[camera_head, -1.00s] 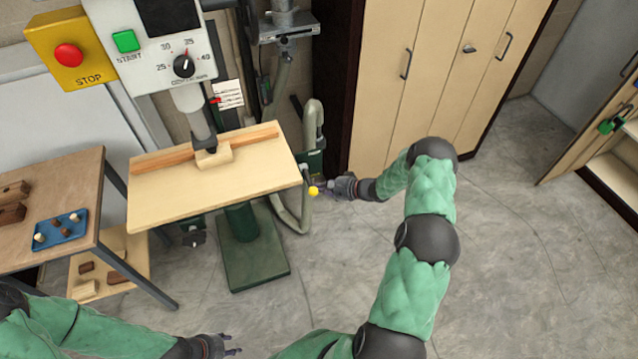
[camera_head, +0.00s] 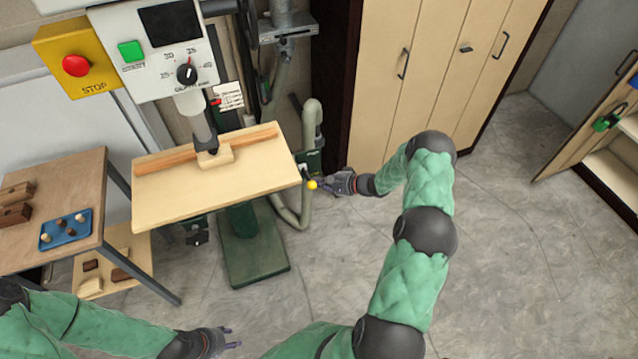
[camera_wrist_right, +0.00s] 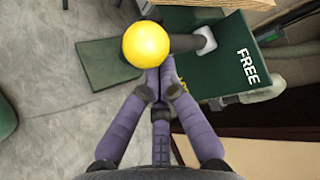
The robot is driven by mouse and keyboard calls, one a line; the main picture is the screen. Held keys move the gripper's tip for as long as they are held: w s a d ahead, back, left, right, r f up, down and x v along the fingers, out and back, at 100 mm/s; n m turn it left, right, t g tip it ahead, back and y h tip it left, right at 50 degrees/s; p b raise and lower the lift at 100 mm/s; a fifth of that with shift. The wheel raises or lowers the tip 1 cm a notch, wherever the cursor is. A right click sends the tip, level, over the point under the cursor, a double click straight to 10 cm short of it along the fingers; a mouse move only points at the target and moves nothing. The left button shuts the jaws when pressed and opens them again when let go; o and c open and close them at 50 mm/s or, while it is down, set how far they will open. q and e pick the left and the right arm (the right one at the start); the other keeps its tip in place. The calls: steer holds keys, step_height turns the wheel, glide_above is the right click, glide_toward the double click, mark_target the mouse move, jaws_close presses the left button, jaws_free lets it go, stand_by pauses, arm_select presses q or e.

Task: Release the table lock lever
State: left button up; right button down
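The table lock lever ends in a yellow ball knob (camera_head: 312,184) just off the right end of the tilted wooden work table. In the right wrist view the knob (camera_wrist_right: 146,45) is large, with its dark shaft running right to a pale hub (camera_wrist_right: 205,41) on a green housing marked "FREE" (camera_wrist_right: 248,66). My right gripper (camera_head: 328,183) is at the knob. In the wrist view its purple fingers (camera_wrist_right: 162,80) come together at the knob's lower edge, beside it rather than around it. Contact is unclear. My left gripper (camera_head: 234,337) is open and empty, low in the head view.
The work table (camera_head: 215,190) carries a fence and a block beneath the machine head. A control panel (camera_head: 160,60) has green start and red stop buttons. A bench (camera_head: 60,205) with a blue tray (camera_head: 66,230) stands left, a tall cabinet (camera_head: 400,70) behind. The floor at right is clear.

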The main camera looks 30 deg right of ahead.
steer(key=v, duration=1.2)
stand_by(0.6)
